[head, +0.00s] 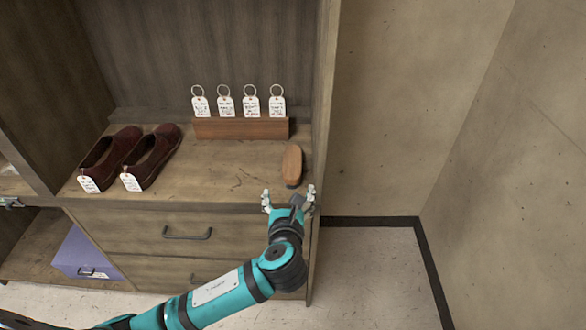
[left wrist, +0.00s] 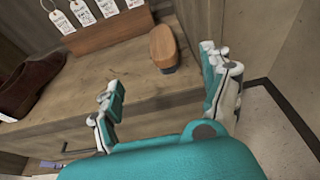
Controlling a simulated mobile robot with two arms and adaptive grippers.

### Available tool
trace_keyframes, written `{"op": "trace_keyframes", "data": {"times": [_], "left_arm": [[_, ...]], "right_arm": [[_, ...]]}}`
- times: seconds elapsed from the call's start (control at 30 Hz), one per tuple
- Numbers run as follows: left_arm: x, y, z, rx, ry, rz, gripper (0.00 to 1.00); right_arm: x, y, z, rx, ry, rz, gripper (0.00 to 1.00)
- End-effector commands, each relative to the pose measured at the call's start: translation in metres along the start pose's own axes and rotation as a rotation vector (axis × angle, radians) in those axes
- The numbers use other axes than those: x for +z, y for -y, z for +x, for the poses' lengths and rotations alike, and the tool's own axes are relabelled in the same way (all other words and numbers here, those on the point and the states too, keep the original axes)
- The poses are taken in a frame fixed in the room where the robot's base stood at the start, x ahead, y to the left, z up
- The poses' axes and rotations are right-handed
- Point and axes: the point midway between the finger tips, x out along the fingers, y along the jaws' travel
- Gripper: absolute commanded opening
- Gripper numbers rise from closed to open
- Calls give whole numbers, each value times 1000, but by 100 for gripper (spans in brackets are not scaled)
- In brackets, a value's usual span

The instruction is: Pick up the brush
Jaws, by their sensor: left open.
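The brush (head: 292,164) has an oval wooden back and dark bristles low at its near end. It lies on the shelf near the right side panel, and it also shows in the left wrist view (left wrist: 163,46). My left gripper (head: 289,193) is open and empty at the shelf's front edge, just short of the brush. In the left wrist view the brush appears beyond the two spread fingers (left wrist: 163,85), between them, not touched. My right gripper is not in view.
A wooden block (head: 240,128) with several ringed white tags stands behind the brush. Two dark red shoes (head: 153,156) with tags are to the left. The cabinet's side panel (head: 322,110) rises close on the right. Drawers (head: 150,232) are below the shelf.

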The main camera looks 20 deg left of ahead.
Motion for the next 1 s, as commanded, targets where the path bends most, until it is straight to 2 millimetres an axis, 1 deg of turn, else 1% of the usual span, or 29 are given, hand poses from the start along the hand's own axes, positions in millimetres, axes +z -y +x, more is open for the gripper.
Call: {"op": "trace_keyframes", "data": {"times": [0.07, 0.23, 0.4, 0.5, 0.6, 0.77, 0.87, 1.0], "left_arm": [[2, -1, 11, 3, 5, 10, 81], [1, -1, 48, 4, 3, 6, 81], [1, 0, 84, 2, 2, 4, 81], [1, 0, 102, 2, 2, 4, 81], [1, 0, 112, 1, 1, 4, 81], [1, 1, 121, 1, 0, 2, 81], [2, 4, 134, 2, 0, 2, 81], [2, 7, 155, 1, 0, 2, 81]], "right_arm": [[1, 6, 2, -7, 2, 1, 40], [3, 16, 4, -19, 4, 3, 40], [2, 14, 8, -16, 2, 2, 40], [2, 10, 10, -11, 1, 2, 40], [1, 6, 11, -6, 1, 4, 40], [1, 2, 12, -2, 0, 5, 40], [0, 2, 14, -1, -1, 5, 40], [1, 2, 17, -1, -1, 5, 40]]}}
